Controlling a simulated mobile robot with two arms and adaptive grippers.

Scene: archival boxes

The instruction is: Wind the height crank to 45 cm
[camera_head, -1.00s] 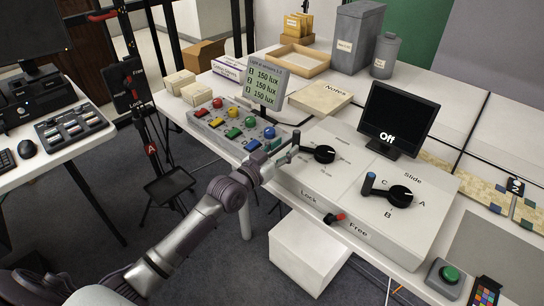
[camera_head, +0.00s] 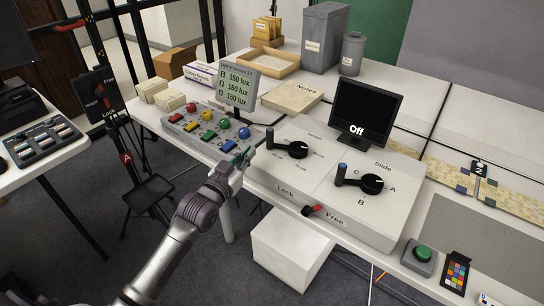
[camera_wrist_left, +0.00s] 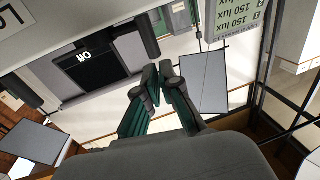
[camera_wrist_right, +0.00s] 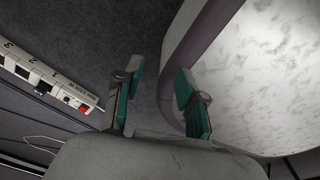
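The height crank (camera_head: 297,150) is a black knob on the sloping grey panel, with an arm out to the left and an upright dark handle (camera_head: 269,137) at its end. The centimetre marks around it are too small to read. My left gripper (camera_head: 247,153) is just left of and below that handle, apparently not around it. In the left wrist view its fingertips (camera_wrist_left: 159,75) are close together with nothing seen between them, and a dark cylinder, seemingly the handle (camera_wrist_left: 147,35), lies beyond them. My right gripper (camera_wrist_right: 154,85) is open and empty, away from the panel.
The slide crank (camera_head: 372,184) with a blue-topped handle is right of the height crank. A red Lock/Free lever (camera_head: 313,210) is on the panel front. A button box (camera_head: 200,134) and lux display (camera_head: 238,88) stand left; a screen reading Off (camera_head: 365,110) stands behind.

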